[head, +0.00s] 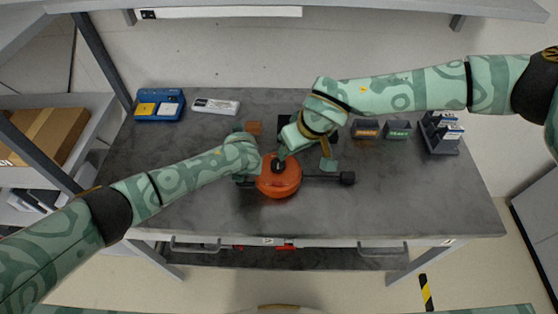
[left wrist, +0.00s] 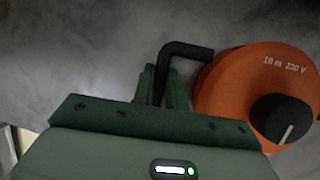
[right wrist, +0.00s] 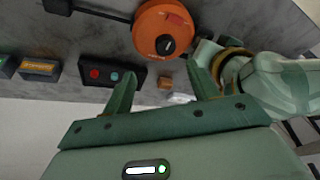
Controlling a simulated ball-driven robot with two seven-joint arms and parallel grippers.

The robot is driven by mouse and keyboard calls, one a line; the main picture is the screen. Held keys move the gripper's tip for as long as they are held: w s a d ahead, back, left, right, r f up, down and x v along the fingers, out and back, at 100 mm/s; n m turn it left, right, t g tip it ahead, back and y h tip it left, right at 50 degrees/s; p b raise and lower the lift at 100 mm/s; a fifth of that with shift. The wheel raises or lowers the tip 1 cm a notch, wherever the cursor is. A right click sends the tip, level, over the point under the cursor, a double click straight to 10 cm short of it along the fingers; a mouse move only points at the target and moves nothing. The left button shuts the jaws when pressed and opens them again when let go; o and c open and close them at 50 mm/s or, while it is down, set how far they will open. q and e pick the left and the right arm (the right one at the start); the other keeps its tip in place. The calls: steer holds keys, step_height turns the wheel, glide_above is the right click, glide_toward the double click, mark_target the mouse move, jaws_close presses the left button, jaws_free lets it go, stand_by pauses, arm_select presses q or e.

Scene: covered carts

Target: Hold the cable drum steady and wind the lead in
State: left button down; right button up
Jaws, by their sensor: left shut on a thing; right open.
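The orange cable drum (head: 280,187) sits on the grey table's middle, its black centre knob (left wrist: 282,118) facing up. My left gripper (head: 252,176) is at the drum's left side. In the left wrist view its fingers (left wrist: 165,88) are shut on the drum's bent black handle (left wrist: 190,50). My right gripper (head: 304,159) is open and empty, close to the drum's upper right. In the right wrist view the drum (right wrist: 152,32) lies beyond its spread fingers (right wrist: 163,90).
A button box (right wrist: 110,73) with red and teal buttons and a small brown block (head: 254,127) lie behind the drum. Two small bins (head: 366,130) and a rack (head: 440,135) stand at right. A blue tray (head: 160,118) and white device (head: 215,106) are back left. The front table is clear.

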mark_target(278, 163)
steer(key=w+a+f, duration=0.1)
steer(key=f, duration=0.2)
steer(key=w+a+f+n, duration=0.1)
steer(key=f, duration=0.3)
steer(key=w+a+f+n, duration=0.1)
steer(key=a+f, duration=0.1)
steer(key=f, duration=0.1)
steer(key=shift+w+f+y, duration=0.25)
steer(key=shift+f+y, duration=0.05)
steer(key=shift+f, duration=0.1)
